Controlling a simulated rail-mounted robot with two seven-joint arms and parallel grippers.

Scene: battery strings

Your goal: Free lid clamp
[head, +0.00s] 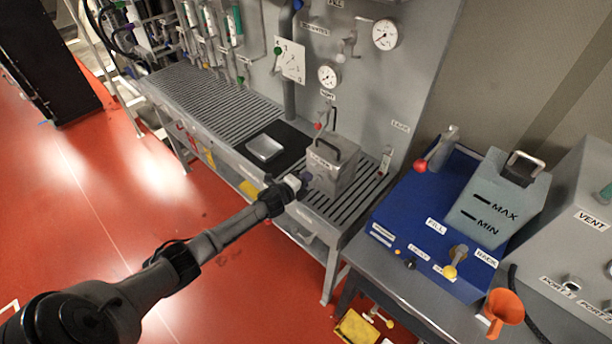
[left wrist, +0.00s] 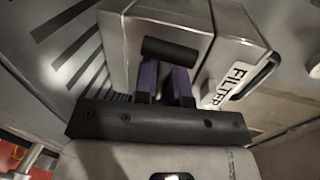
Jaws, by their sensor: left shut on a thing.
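A grey metal box (head: 330,172) with a black top handle stands on the slatted bench in the head view. My left gripper (head: 304,181) is against the box's lower left side. In the left wrist view the box (left wrist: 245,45) fills the top and carries a FILTER label. My left gripper (left wrist: 165,84) has its purple fingers shut on a short dark cylindrical bar (left wrist: 170,49) at the box's side. This bar looks like the lid clamp's grip; the fingers partly hide it. Whether the clamp is latched cannot be told. My right gripper is not in view.
A shallow metal tray (head: 264,147) lies on a black mat left of the box. A red-knobbed lever (head: 319,125) is close behind the box. A blue unit (head: 412,215) with a MAX/MIN tank (head: 490,205) stands at the right. The slatted bench (head: 205,98) is clear farther left.

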